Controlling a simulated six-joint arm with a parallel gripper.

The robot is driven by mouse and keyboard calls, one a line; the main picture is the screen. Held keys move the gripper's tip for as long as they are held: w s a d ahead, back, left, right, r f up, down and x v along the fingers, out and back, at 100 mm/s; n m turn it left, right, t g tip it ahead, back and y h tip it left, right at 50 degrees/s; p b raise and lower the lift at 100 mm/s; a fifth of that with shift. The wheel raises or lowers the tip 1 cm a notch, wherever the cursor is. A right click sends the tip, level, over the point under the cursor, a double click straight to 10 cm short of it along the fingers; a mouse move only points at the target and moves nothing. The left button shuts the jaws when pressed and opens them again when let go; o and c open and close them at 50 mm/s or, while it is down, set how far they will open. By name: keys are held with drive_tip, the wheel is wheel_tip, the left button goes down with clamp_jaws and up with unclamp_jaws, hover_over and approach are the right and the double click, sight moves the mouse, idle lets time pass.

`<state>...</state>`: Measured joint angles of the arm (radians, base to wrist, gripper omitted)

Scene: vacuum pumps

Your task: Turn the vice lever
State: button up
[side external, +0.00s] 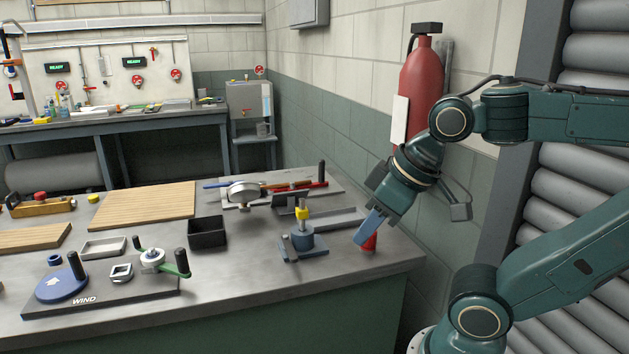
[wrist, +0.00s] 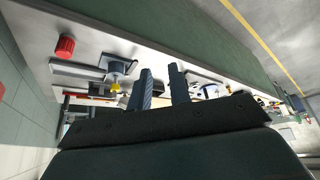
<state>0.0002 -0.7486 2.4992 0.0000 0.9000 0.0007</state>
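My gripper (side external: 370,228) points down at the right end of the bench, close to a small red cylinder (side external: 370,243). In the side view the fingers partly cover the cylinder, and I cannot tell whether they touch it. In the wrist view the two blue-grey fingers (wrist: 161,72) stand apart with nothing between them, and the red cylinder (wrist: 65,47) is well to their left. I cannot surely tell which part is the vice lever. A blue-grey fixture (side external: 302,238) with a yellow-topped post stands left of my gripper. A green crank arm (side external: 178,268) with black handles sits farther left.
A blue disc (side external: 62,284) with a black handle sits on a dark plate marked WIND. A black open box (side external: 207,232), a round gauge (side external: 243,191) and wooden boards (side external: 143,205) are on the bench. A red extinguisher (side external: 420,85) hangs on the wall behind my arm.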

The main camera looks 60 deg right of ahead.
drive_tip(key=o, duration=0.3)
drive_tip(key=shift+w, duration=0.15)
drive_tip(key=m+g, duration=0.5)
drive_tip(key=m, duration=0.4)
hover_over(292, 252)
drive_tip(key=f, duration=1)
drive_tip(key=shift+s+a+f, duration=0.25)
drive_tip(key=shift+a+f, duration=0.05)
drive_tip(key=shift+w+d+f+g, duration=0.25)
drive_tip(key=shift+f+g, duration=0.05)
drive_tip(key=shift+f, duration=0.15)
drive_tip(key=shift+f, duration=0.15)
drive_tip(key=shift+f, duration=4.35)
